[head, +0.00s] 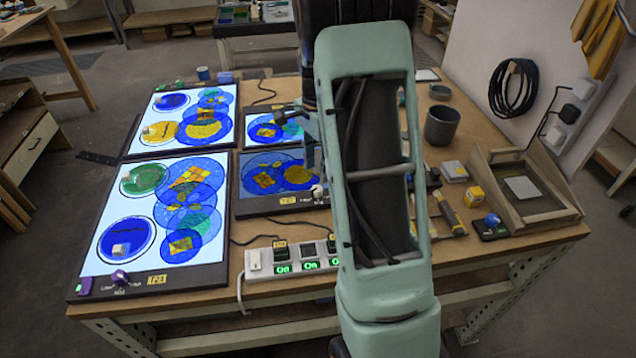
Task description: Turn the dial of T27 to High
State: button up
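T27 is the dim, dark-blue light panel (246,206) in the middle of the table, with blue and yellow round glass pieces on it. Its yellow label (288,200) is on the front edge. A small pale knob, which looks like its dial (319,191), is at the right end of that edge, close beside my arm. I cannot read its setting. My gripper (312,160) is over the right side of T27, above and behind the dial. My green arm link hides most of it, so its finger opening and any contact with the dial are unclear.
A brightly lit panel (90,240) with a purple dial (120,276) lies at the left; other lit panels lie behind. A power strip (256,268) with green "On" displays is at the front. A grey cup (441,125), yellow block (474,197) and wooden frame (505,165) stand right.

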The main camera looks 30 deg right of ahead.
aim_at(317, 187)
notch_tip(317, 187, down, 6)
jog(key=shift+f, duration=0.2)
jog(key=shift+c, duration=0.3)
grip_shut()
